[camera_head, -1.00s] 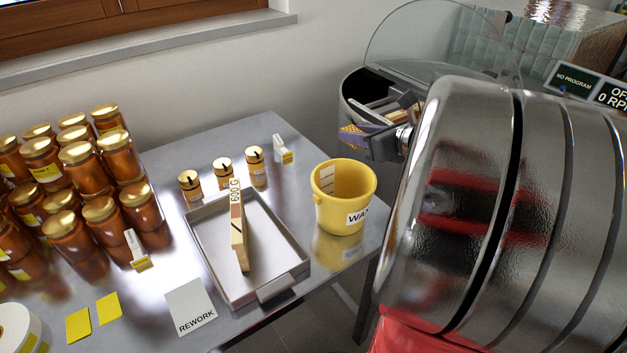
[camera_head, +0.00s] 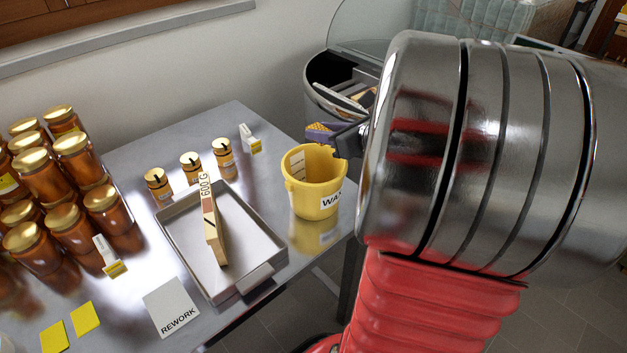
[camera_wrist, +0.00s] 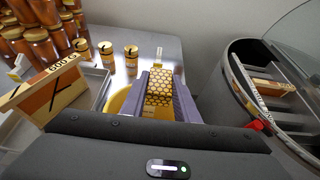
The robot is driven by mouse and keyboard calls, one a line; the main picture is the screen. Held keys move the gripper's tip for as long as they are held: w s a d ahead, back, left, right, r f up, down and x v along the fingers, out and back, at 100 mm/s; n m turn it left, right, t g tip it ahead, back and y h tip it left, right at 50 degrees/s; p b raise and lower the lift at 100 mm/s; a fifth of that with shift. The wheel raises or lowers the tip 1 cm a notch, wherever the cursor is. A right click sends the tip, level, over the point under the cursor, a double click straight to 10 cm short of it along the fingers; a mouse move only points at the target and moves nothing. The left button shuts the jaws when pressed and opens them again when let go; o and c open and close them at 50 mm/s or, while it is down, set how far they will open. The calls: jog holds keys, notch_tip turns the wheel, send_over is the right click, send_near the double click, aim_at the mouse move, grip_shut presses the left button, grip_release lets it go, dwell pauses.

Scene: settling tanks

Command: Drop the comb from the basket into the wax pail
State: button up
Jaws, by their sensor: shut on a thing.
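My gripper (camera_wrist: 160,92) is shut on a piece of yellow honeycomb (camera_wrist: 160,84), seen between the fingers in the wrist view. In the head view the comb (camera_head: 319,132) shows at the fingertips, above the back rim of the yellow wax pail (camera_head: 313,200). The pail stands upright on the steel table's right corner. In the wrist view the pail (camera_wrist: 116,103) lies beneath and partly behind the gripper. The basket is in the round extractor drum (camera_head: 318,75) behind the table; frames and pale bars show inside it. My arm hides part of the drum.
A steel tray (camera_head: 188,258) holds a wooden frame marked 600 G (camera_head: 214,228). Several small jars (camera_head: 191,166) stand behind it, and many honey jars (camera_head: 55,185) are stacked at left. A REWORK card (camera_head: 171,308) lies in front.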

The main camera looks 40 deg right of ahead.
jog(key=shift+f, duration=1)
jog(key=o, duration=1.1)
jog(key=v, duration=1.3)
jog(key=shift+s+r, duration=0.15)
jog(key=shift+s, duration=0.15)
